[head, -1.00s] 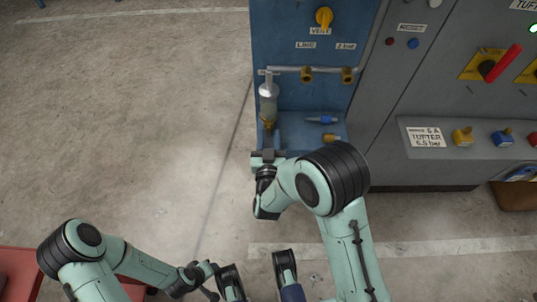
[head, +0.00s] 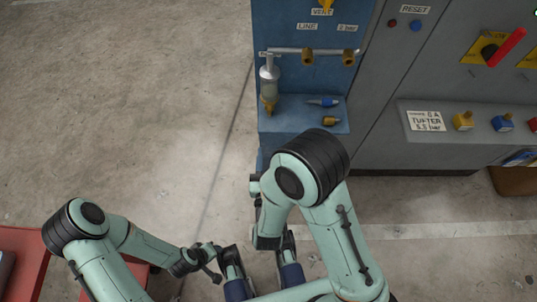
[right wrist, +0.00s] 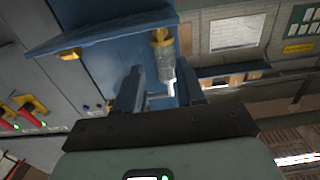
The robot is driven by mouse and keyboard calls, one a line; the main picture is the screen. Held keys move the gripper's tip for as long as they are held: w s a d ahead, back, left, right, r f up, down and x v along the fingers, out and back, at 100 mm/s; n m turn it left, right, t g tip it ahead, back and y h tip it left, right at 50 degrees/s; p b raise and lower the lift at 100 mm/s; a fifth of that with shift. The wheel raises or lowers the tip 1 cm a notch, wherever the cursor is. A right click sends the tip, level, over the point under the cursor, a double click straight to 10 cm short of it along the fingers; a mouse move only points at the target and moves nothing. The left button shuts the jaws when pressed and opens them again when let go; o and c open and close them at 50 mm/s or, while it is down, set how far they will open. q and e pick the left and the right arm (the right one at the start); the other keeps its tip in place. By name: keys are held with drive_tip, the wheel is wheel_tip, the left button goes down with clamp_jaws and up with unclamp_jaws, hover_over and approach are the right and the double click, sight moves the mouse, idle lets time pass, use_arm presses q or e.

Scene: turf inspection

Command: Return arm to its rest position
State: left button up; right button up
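My right arm (head: 320,190) is bent in front of the blue panel. Its gripper (head: 256,184) is partly hidden below the blue shelf. In the right wrist view the gripper (right wrist: 160,92) has its two fingers apart with nothing held between them. A clear bowl unit with a brass end (head: 269,88) hangs on the panel, beyond the fingers; it also shows in the right wrist view (right wrist: 163,50). My left arm (head: 120,240) is folded low at the left. Its small gripper (head: 212,260) is empty over the floor, and its fingers look apart.
A grey cabinet (head: 385,100) with switches and knobs stands at the right. A red surface (head: 25,245) is at lower left. The floor (head: 120,120) at left is clear.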

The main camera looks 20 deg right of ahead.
drive_tip(key=s+d+f+g+y, duration=0.15)
drive_tip(key=f+g, duration=0.25)
drive_tip(key=f, duration=0.5)
drive_tip(key=d+f+g+y, duration=0.1)
drive_tip(key=d+f+g, duration=0.2)
drive_tip(key=f, duration=0.6)
drive_tip(key=s+d+f+m+g+y, duration=0.1)
drive_tip(key=s+f+g+y, duration=0.55)
drive_tip(key=s+f, duration=0.65)
use_arm(q)
drive_tip(key=s+d+r+g+p, duration=0.1)
drive_tip(key=s+r+p, duration=0.1)
drive_tip(key=r+p, duration=0.6)
drive_tip(key=s+d+r+g+p, duration=0.1)
drive_tip(key=s+r+p, duration=0.2)
drive_tip(key=r+p, duration=0.6)
drive_tip(key=shift+s+d+r+m+g+h, duration=0.2)
drive_tip(key=shift+d+m+g+h, duration=0.1)
drive_tip(key=shift+d+h, duration=0.1)
use_arm(e)
drive_tip(key=s+a+r+g, duration=0.1)
drive_tip(key=s+r+g, duration=0.1)
drive_tip(key=r, duration=0.7)
drive_tip(key=s+a+r+g, duration=0.1)
drive_tip(key=s+r+g, duration=0.2)
drive_tip(key=r, duration=0.6)
drive_tip(key=shift+s+a, duration=0.35)
drive_tip(key=shift+s, duration=0.7)
